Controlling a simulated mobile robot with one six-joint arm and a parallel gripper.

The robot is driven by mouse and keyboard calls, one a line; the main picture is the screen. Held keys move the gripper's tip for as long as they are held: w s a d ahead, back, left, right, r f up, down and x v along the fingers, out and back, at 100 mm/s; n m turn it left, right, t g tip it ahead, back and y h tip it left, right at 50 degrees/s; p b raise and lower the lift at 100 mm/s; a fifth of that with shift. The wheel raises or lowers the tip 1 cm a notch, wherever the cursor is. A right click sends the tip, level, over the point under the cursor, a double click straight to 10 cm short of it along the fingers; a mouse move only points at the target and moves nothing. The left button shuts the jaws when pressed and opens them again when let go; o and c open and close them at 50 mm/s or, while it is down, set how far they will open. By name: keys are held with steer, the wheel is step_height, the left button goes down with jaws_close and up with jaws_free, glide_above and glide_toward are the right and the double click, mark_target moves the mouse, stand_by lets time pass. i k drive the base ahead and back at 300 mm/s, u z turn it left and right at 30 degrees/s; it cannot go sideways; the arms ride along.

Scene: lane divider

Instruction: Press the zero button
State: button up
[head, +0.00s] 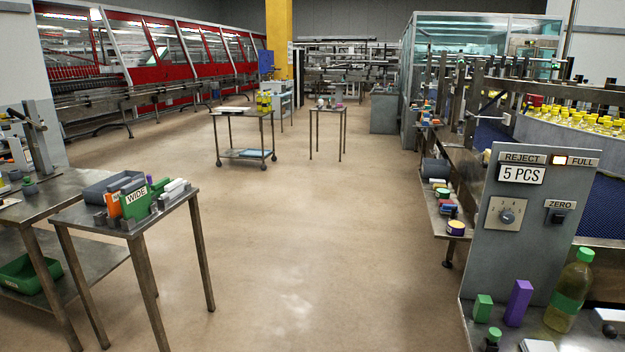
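The zero button (556,217) is a small dark button on the grey control panel (525,255) at the right. A white label reading ZERO (560,204) sits just above it. The panel also carries a rotary dial (507,216) to the left of the button and a 5 PCS plate (521,174) higher up. A lit lamp (559,160) shows between the REJECT and FULL labels. My gripper does not show in the head view, and nothing covers the button.
A green-capped bottle (568,295), a purple block (518,303) and a green block (483,307) stand in front of the panel's lower part. The floor (290,240) between is clear.

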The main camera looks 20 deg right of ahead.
mark_target(557, 217)
steer(key=u, duration=0.8)
steer(key=k, duration=0.15)
steer(key=z, duration=2.95)
steer(key=k, duration=0.6)
steer(key=u, duration=0.2)
steer(key=i, duration=0.6)
steer(key=z, duration=0.05)
